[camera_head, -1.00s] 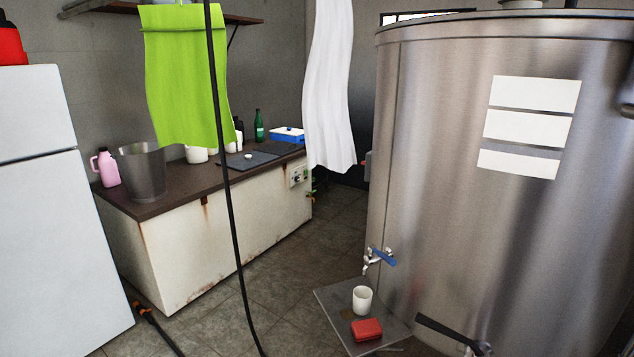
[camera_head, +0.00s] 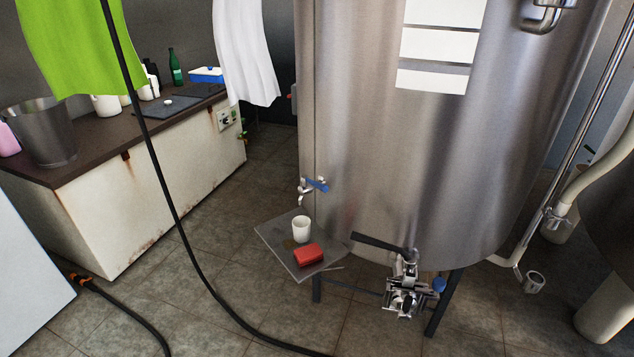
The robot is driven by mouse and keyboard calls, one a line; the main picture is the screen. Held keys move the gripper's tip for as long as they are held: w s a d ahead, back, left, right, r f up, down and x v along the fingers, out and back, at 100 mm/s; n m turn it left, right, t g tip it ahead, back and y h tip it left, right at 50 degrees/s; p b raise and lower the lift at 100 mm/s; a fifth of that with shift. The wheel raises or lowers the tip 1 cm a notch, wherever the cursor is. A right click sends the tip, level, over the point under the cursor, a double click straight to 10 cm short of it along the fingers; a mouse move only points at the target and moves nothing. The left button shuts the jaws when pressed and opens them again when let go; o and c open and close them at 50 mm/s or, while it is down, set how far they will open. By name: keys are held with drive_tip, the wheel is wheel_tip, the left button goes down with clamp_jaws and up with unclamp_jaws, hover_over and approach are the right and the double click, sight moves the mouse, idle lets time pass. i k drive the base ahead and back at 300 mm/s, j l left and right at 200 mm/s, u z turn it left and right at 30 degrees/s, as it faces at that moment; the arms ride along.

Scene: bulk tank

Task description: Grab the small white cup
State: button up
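A small white cup (camera_head: 301,229) stands upright on a flat grey shelf plate (camera_head: 272,236) at the side of the big steel tank (camera_head: 370,150). A tap with a blue handle (camera_head: 316,184) sticks out of the tank just above the cup. A red block-like object (camera_head: 309,255) lies on the same plate, in front of the cup and a little to its right. Nothing covers the cup. My gripper is not in view.
A valve assembly (camera_head: 405,288) with a black lever (camera_head: 383,243) sits low on the tank, right of the plate. A black hose (camera_head: 165,190) hangs down at left and runs over the floor. A counter (camera_head: 160,180) stands at left. Tiled floor (camera_head: 215,262) lies open before the plate.

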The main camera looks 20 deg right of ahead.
sight(301, 225)
drive_tip(key=j+z, duration=0.1)
drive_tip(key=z, duration=0.3)
drive_tip(key=i+j+z, duration=0.2)
drive_tip(key=j, duration=0.2)
drive_tip(key=j+z, duration=0.2)
drive_tip(key=j, duration=0.15)
drive_tip(key=i+j+z, duration=0.2)
drive_tip(key=j, duration=0.25)
drive_tip(key=i+j+z, duration=0.1)
drive_tip(key=j, duration=1.05)
drive_tip(key=i+j+z, duration=0.1)
drive_tip(key=j, duration=1.1)
drive_tip(key=i+j, duration=0.1)
drive_tip(key=i+l, duration=0.1)
drive_tip(key=i, duration=0.05)
